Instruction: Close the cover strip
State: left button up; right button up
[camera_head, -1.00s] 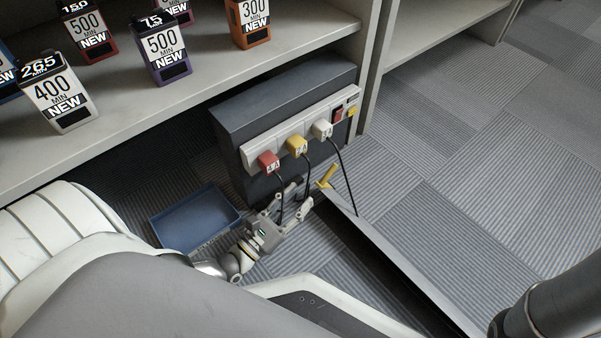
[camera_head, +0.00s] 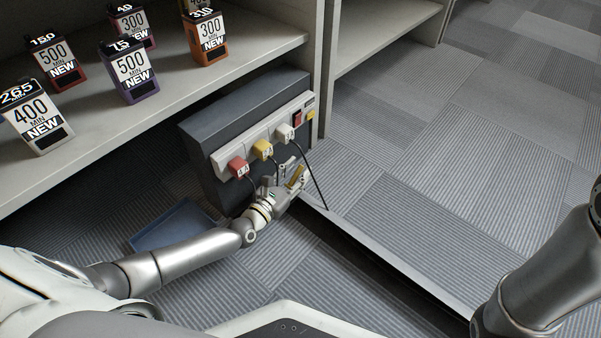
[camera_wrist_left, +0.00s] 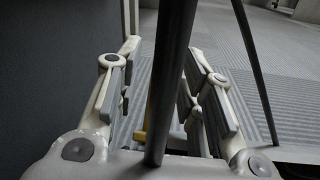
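The cover strip (camera_head: 385,262) is a long grey strip standing out from the socket unit toward the lower right. Its yellow handle (camera_head: 297,177) is at its far end. My left gripper (camera_head: 291,172) is at the handle, beside the socket strip. In the left wrist view the gripper (camera_wrist_left: 165,90) has its fingers apart. Part of the yellow handle (camera_wrist_left: 151,112) shows between them, partly hidden by a dark cable; I cannot tell whether the fingers touch it. My right gripper is out of view.
The white socket strip (camera_head: 222,160) holds red (camera_head: 238,168), yellow (camera_head: 262,150) and white (camera_head: 285,133) plugs with cables hanging by my left gripper. A blue tray (camera_head: 170,226) lies on the floor. Boxes stand on the shelf (camera_head: 190,84). The floor at right is clear.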

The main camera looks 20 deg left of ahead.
pick_arm(q)
jog(key=shift+x, duration=1.1)
grip_shut()
